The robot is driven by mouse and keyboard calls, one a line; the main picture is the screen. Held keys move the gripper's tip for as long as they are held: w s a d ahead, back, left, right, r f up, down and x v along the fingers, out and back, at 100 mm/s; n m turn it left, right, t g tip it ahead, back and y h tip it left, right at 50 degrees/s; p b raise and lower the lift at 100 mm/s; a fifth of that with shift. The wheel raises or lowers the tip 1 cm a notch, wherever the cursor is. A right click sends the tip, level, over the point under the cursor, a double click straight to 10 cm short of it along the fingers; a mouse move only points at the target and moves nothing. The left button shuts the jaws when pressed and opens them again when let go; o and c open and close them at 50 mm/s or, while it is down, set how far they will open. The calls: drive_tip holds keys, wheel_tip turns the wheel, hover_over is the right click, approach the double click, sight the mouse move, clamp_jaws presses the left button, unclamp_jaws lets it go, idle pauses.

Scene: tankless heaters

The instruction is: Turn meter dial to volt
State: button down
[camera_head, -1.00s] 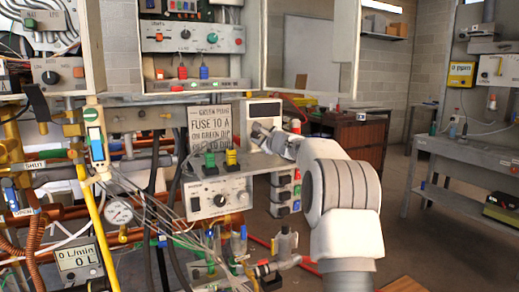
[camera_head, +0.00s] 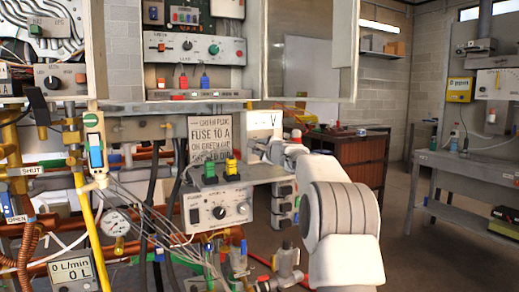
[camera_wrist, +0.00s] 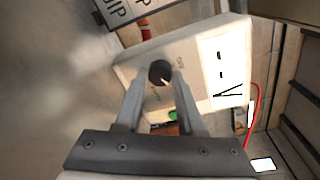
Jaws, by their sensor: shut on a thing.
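The meter is a pale box (camera_wrist: 195,42) with a white display that reads "V" and two dashes in the wrist view. Its black round dial (camera_wrist: 159,71) has a white pointer mark towards the lower right; small lettering beside it is hard to read. My gripper (camera_wrist: 160,84) has one finger on each side of the dial and is shut on it. My gripper (camera_head: 257,146) is in front of the meter there, and the dial is hidden.
A grey control box (camera_head: 220,208) with knobs and green and yellow plugs stands left of my arm. A "FUSE 10 A" sign (camera_head: 210,137) is left of the meter. Pipes and cables crowd the left. A grey workbench (camera_head: 470,170) stands right, with open floor before it.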

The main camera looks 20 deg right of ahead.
drive_tip(key=c, duration=0.5)
unclamp_jaws()
drive_tip(key=s, duration=0.5)
drive_tip(key=s+r, duration=0.1)
drive_tip(key=s, duration=1.1)
drive_tip(key=shift+s+a+r, duration=0.1)
drive_tip(key=shift+s+r, duration=0.05)
drive_tip(key=shift+r, duration=0.1)
drive_tip(key=shift+a, duration=0.1)
